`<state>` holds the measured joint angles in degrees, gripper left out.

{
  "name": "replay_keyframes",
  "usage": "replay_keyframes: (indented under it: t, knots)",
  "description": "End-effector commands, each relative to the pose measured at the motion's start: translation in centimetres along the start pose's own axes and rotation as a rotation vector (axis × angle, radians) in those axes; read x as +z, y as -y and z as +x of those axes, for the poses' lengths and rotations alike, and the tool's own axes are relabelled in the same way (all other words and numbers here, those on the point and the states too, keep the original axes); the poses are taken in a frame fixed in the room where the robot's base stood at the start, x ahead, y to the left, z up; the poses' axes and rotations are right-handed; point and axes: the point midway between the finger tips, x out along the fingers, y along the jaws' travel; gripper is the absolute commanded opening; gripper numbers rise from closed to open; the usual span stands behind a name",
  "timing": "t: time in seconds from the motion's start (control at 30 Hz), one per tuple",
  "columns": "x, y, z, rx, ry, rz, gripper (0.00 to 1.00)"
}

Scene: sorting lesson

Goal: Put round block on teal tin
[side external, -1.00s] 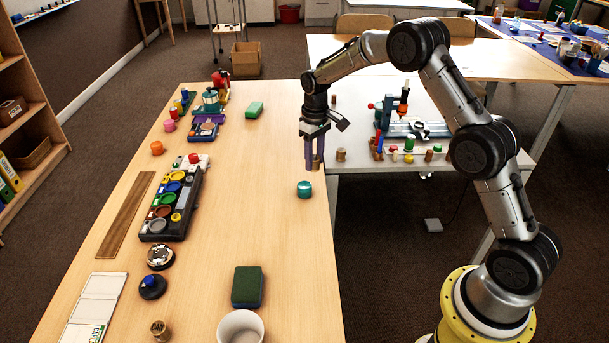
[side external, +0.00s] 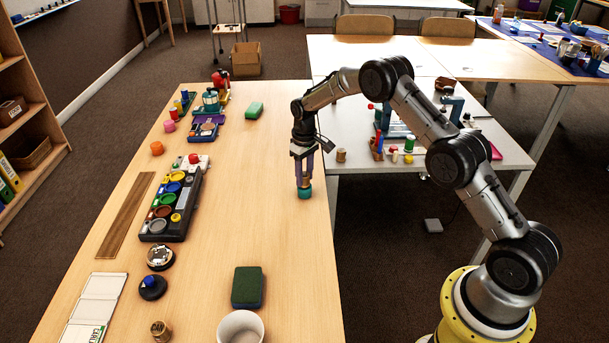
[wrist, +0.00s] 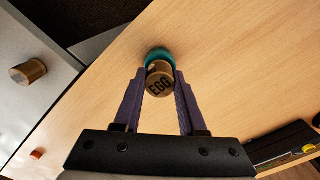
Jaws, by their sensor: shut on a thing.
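The teal tin (side external: 304,194) stands near the right edge of the wooden table. My gripper (side external: 304,182) points down right above it. In the wrist view my gripper (wrist: 160,82) is shut on the round block (wrist: 160,86), a brown cylinder with dark "EGG" lettering on its face. The teal tin (wrist: 157,53) shows behind the block and is partly hidden by it. The block is over the tin, but I cannot tell whether the two touch. In the side view the fingers mostly hide the block.
A similar brown cylinder (side external: 341,155) stands on the white table to the right. A black tray of coloured round pots (side external: 172,205) lies to the left. A green sponge (side external: 247,286) and a white cup (side external: 240,328) are nearer the front. The wood around the tin is clear.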

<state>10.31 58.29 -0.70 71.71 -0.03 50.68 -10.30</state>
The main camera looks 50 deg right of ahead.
Motion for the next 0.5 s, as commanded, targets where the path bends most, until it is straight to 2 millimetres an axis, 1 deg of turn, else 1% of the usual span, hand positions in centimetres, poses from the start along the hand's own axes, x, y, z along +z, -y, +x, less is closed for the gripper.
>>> replay_keyframes:
  t: [0.17, 0.2, 0.33, 0.37, 0.5]
  knots:
    - [0.02, 0.00, 0.31, 0.000, 0.001, 0.000, 0.00]
    - [0.01, 0.00, 0.32, 0.000, 0.000, 0.000, 0.44]
    - [0.01, 0.00, 0.29, 0.000, 0.000, 0.000, 0.67]
    - [0.01, 0.00, 0.29, 0.000, 0.000, 0.000, 0.70]
    - [0.01, 0.00, 0.29, 0.000, 0.000, 0.000, 0.70]
